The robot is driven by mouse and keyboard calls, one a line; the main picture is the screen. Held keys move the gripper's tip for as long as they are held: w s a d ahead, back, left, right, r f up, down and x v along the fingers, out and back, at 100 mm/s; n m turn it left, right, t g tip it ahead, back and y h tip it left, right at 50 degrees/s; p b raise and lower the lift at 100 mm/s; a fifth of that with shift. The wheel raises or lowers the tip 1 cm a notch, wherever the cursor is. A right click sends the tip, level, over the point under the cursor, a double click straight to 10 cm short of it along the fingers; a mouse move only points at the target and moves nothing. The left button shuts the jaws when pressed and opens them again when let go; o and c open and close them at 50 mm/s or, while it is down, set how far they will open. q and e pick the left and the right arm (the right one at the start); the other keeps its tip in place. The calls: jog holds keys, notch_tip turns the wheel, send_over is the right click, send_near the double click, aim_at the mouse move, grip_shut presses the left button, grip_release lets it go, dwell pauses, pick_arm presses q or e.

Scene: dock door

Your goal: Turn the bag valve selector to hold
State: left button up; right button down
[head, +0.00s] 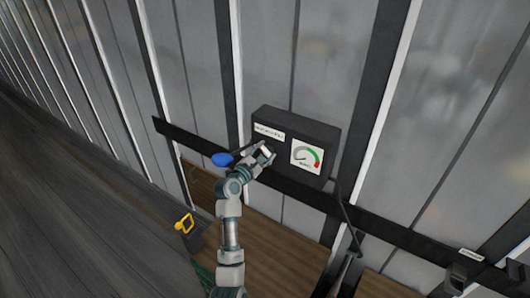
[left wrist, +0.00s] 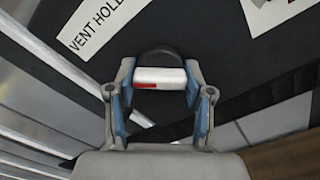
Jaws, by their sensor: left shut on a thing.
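The black valve box (head: 300,125) is mounted on a dark rail on the ribbed wall. It carries a white label strip (head: 269,133) and a dial gauge (head: 306,157) with green and red bands. In the left wrist view, the selector (left wrist: 160,77) is a pale bar with a red mark in front of a dark round base; part of the label (left wrist: 103,25) reads "VENT HOLD". My left gripper (head: 265,153) is at the box's front, shut on the selector, and its fingers (left wrist: 160,83) sit on both sides of the bar. My right gripper is out of view.
A blue rounded object (head: 222,159) is just left of my left gripper. A yellow-handled item (head: 184,223) stands lower left. A dark cable (head: 345,210) hangs from the box. The dark rail (head: 400,237) runs along the wall; the grey floor (head: 80,220) at left is clear.

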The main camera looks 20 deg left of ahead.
pick_arm(q)
jog(key=shift+d+r, duration=0.1)
jog(key=shift+r, duration=0.15)
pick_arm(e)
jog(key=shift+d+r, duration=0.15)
